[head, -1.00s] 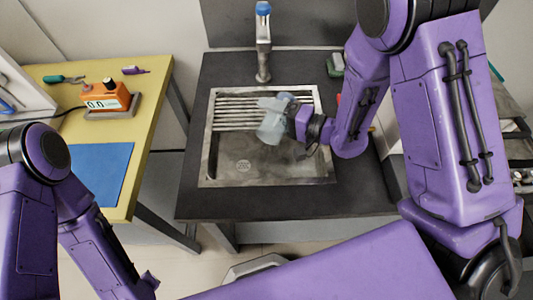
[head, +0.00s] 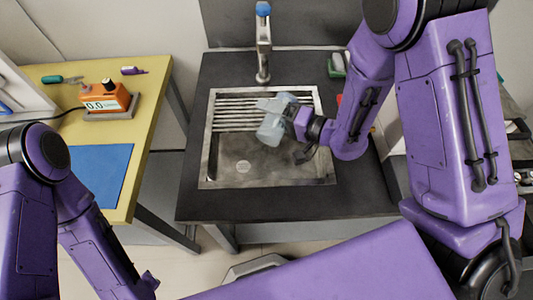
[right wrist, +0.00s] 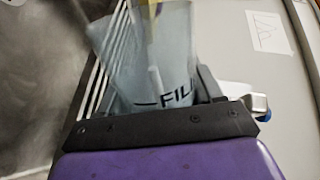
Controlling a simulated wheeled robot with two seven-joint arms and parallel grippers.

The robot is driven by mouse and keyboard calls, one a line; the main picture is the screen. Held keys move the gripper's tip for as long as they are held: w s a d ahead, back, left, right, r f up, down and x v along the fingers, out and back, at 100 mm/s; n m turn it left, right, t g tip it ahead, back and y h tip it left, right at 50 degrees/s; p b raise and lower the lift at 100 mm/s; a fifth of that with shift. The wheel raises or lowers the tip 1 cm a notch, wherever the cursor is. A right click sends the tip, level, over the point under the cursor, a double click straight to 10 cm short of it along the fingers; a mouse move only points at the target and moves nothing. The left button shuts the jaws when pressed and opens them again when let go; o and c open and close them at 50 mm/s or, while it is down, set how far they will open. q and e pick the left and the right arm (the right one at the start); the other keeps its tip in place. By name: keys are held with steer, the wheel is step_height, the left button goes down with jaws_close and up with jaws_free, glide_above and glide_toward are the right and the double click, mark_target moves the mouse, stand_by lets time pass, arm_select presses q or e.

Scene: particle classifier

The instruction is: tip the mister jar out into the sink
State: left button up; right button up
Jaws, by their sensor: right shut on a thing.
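The mister jar (head: 270,130) is a pale translucent vessel, held tilted over the sink (head: 260,174). My right gripper (head: 290,117) is shut on it, above the basin and close to the ribbed drainboard. In the right wrist view the jar (right wrist: 150,70) lies between the fingers, with dark letters reading "FIL" on its side. The jar's contents cannot be made out. My left arm comes in at the lower left of the head view, but its gripper is not clearly visible.
A faucet (head: 263,45) with a blue top stands behind the sink. A green sponge-like thing (head: 337,65) lies at the back right of the dark counter (head: 200,205). The yellow table (head: 150,110) at left holds an orange scale (head: 108,98) and a blue mat (head: 98,172).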

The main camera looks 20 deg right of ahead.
mark_target(278, 120)
steer(key=shift+w, duration=0.1)
steer(key=shift+d, duration=0.15)
steer(key=shift+s+r, duration=0.15)
steer(key=shift+s, duration=0.05)
steer(key=shift+w, duration=0.1)
steer(key=shift+r+n, duration=0.1)
steer(key=shift+n, duration=0.3)
steer(key=shift+a, duration=0.25)
steer(key=shift+s+a+r+n, duration=0.1)
steer(key=shift+s+r+n, duration=0.2)
steer(key=shift+n, duration=0.2)
steer(key=shift+s+a+r+n+t+b, duration=0.2)
steer(key=shift+s+a+r+n, duration=0.15)
steer(key=shift+n, duration=0.45)
steer(key=shift+s+a+r+n+t+b, duration=0.2)
steer(key=shift+s+a+n, duration=0.1)
steer(key=shift+n, duration=0.5)
stand_by(1.3)
steer(key=shift+h, duration=0.3)
stand_by(0.5)
